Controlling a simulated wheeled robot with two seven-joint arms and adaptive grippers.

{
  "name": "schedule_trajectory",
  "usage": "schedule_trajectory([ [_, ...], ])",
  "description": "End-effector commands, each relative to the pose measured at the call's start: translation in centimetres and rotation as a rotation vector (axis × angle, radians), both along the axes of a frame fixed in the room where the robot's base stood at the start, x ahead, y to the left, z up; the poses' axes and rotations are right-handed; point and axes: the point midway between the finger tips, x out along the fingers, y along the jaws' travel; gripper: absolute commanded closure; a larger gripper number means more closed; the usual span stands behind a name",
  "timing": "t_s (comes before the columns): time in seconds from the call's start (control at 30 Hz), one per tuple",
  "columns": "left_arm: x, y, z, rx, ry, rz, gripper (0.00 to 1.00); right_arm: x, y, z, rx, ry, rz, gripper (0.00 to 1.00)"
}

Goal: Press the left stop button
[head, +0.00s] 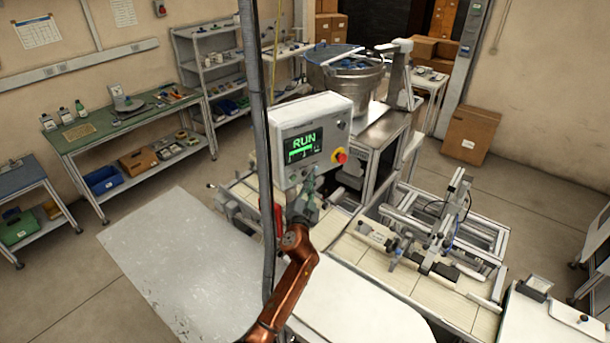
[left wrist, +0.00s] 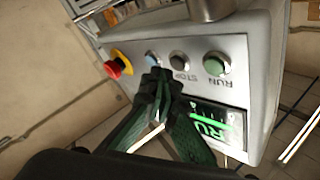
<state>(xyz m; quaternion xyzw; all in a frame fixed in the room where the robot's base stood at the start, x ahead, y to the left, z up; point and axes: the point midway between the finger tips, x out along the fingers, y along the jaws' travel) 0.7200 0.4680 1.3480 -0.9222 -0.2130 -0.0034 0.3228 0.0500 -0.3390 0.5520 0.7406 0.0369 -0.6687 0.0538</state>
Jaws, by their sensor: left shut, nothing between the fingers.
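The control box (head: 312,120) has a lit screen (head: 303,147) that reads RUN in green. In the left wrist view, a row of buttons sits on its face: a grey button (left wrist: 179,58) by the word STOP, a green button (left wrist: 216,64) by the word RUN, and a bluish button (left wrist: 153,59). My left gripper (head: 306,186) is at the panel's lower edge. In the left wrist view, its green fingers (left wrist: 162,78) are shut and empty, with the tips close to the STOP and bluish buttons. I cannot tell whether they touch. My right gripper is not in view.
A red emergency knob (left wrist: 115,66) on a yellow base sits at the end of the row, near the fingers. A metal bowl (head: 345,78) stands behind the box. A linear-rail fixture (head: 445,225) is on the right. A pale table top (head: 180,260) is clear on the left.

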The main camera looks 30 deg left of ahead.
Motion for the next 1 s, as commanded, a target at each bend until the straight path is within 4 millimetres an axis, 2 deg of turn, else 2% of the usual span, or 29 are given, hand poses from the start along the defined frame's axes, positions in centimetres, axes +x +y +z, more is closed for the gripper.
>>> schedule_trajectory([
  [0.2, 0.24, 0.66, 0.01, 0.0, -0.001, 0.001, 1.0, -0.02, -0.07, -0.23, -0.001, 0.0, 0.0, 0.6],
  [1.0, 0.41, 1.12, 0.04, 0.0, -0.001, 0.001, 1.0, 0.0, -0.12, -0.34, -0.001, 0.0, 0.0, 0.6],
])
